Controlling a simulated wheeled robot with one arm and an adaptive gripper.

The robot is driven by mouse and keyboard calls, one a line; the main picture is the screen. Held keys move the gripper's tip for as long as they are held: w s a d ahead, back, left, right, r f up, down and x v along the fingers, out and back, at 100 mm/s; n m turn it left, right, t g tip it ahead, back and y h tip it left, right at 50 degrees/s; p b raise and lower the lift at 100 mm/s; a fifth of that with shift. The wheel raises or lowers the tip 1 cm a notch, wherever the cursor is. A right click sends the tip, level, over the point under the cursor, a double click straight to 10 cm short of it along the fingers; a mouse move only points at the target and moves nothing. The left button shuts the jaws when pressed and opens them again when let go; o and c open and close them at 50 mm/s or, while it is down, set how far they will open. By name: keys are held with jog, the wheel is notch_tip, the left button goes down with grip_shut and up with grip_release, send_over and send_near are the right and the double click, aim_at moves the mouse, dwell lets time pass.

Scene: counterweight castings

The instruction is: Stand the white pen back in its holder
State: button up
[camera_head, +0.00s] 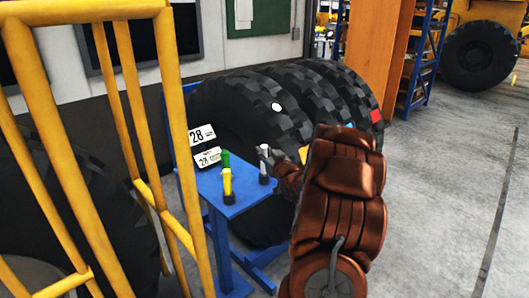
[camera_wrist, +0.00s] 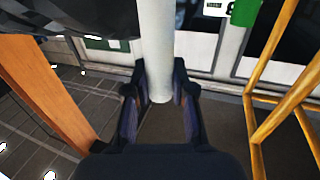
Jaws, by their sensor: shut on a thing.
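The white pen (camera_head: 264,162) is upright in the head view, at the right side of a small blue stand's top. My gripper (camera_head: 268,156) reaches in from the right and is shut on it. In the wrist view the white pen (camera_wrist: 157,45) runs from the top edge down between the two fingers of my gripper (camera_wrist: 160,100), and one end of it shows there. In the head view a dark holder (camera_head: 264,180) is at the pen's lower end. I cannot tell whether the pen is inside it or just above it.
Large black tyres (camera_head: 300,95) are close behind. Yellow railing (camera_head: 178,150) is at the left; open floor lies right.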

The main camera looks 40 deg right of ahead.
jog(key=shift+f+b, duration=0.75)
jog(key=shift+f, duration=0.55)
jog(key=o, duration=1)
jog(key=shift+c, duration=0.2)
jog(key=shift+s, duration=0.1)
jog(key=v, duration=1.1)
jog(key=shift+s+a, duration=0.15)
jog(key=shift+s, duration=0.15)
dwell(0.3)
